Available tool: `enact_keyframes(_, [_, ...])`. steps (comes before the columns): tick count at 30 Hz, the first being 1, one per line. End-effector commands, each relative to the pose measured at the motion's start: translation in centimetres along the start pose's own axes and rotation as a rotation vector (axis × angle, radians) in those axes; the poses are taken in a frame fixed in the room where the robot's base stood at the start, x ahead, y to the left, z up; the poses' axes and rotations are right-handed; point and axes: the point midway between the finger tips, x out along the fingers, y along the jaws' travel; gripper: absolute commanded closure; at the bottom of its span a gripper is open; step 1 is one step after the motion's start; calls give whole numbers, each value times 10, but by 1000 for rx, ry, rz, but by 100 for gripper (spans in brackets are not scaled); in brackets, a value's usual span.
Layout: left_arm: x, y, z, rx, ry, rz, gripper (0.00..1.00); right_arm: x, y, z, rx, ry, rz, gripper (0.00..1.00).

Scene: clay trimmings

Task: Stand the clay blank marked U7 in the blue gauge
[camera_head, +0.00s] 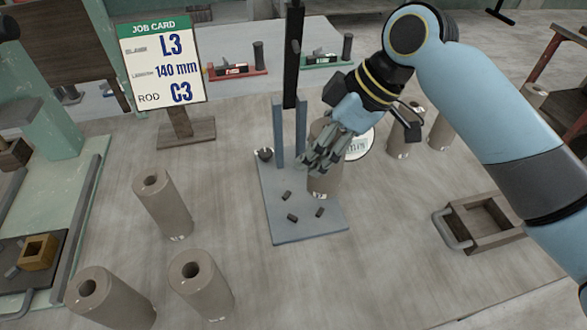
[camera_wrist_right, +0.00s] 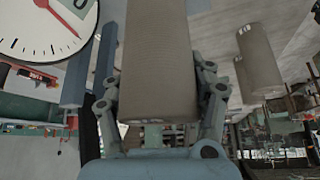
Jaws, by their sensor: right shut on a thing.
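The blue gauge (camera_head: 285,235) stands mid-table, with a flat base plate, two blue posts and a dark upright column. My right gripper (camera_head: 318,158) is shut on a grey-brown clay blank (camera_head: 323,184) over the right part of the plate. The fingers hide much of the blank, which looks about upright. I cannot tell whether its foot touches the plate. In the right wrist view the blank (camera_wrist_right: 158,65) fills the space between the fingers (camera_wrist_right: 160,105). No U7 mark is readable on it. My left gripper is not in view.
Dark clay trimmings (camera_head: 292,217) lie on the gauge plate. A dial (camera_head: 360,144) is behind the gripper. Several blanks stand front left (camera_head: 162,205) and back right (camera_head: 440,133). A wooden tray (camera_head: 483,228) is at right. A job card (camera_head: 162,62) reads L3, 140 mm.

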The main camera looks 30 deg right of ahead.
Motion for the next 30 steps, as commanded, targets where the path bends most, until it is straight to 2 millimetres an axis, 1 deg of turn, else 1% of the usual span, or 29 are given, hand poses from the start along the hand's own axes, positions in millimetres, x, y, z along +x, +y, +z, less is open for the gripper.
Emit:
enact_keyframes(1, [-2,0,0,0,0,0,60,9,-2,-9,3,7,-4,100])
enact_keyframes(3, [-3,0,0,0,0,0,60,20,-3,-14,2,5,-2,100])
enact_keyframes(6, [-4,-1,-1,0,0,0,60,31,-4,-19,0,2,-1,100])
enact_keyframes(8, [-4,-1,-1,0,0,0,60,35,-4,-20,-1,1,-1,100])
enact_keyframes(11, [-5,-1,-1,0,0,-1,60,42,-5,-17,-1,-2,-1,100])
enact_keyframes(15, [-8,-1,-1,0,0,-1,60,60,-4,-6,-1,-2,-1,100])
enact_keyframes(18, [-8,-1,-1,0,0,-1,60,69,-4,-2,-1,-1,0,100])
enact_keyframes(29, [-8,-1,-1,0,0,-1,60,72,-4,1,-2,0,1,100])
enact_keyframes(30, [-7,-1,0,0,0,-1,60,73,-4,2,-1,-2,0,45])
